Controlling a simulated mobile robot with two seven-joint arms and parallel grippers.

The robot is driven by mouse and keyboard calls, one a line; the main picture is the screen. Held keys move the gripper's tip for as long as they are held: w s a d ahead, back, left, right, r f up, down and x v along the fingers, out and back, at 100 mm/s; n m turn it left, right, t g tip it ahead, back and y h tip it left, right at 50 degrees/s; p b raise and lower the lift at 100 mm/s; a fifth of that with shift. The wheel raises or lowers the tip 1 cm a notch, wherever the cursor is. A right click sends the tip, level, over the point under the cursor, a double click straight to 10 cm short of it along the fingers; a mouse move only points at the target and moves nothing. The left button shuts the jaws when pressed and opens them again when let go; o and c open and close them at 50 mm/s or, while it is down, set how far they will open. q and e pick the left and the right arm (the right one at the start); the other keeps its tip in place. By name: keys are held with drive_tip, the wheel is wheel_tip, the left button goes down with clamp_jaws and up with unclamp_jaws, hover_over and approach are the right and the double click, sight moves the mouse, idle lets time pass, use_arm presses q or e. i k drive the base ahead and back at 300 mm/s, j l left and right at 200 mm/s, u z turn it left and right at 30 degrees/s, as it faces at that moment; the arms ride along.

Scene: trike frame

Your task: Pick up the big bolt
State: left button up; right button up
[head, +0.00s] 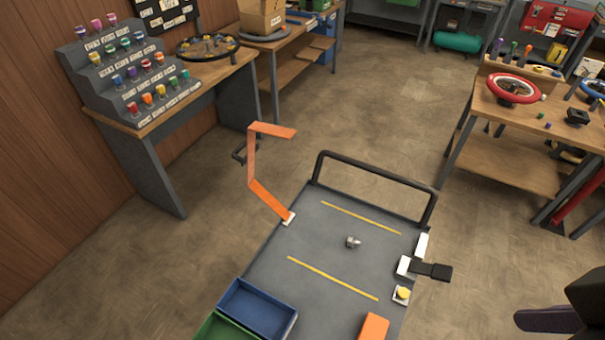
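The big bolt (353,242) looks like a small silver-grey metal piece. It lies on the grey top of the cart (318,242), between two yellow lines. Nothing is touching it. A dark part at the bottom right corner looks like my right gripper (545,320). It is cut off by the picture edge and stands off the cart, well to the right of the bolt. Its fingers do not show clearly enough to tell open from shut. My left gripper is not in view.
An orange bent strip (251,160) rises from the cart's left edge, and a black handle rail (375,170) stands at its far end. Blue (258,309) and green (222,330) bins and an orange block (373,328) sit nearer. The top around the bolt is clear.

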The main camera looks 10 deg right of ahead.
sight(350, 242)
drive_tip(key=z, duration=0.8)
drive_tip(key=i, duration=0.3)
drive_tip(key=i+l+u, duration=0.2)
drive_tip(key=l+u, duration=0.3)
drive_tip(key=l, duration=0.4)
drive_tip(key=k+l+u, duration=0.25)
drive_tip(key=l, duration=0.45)
drive_tip(key=i, duration=0.1)
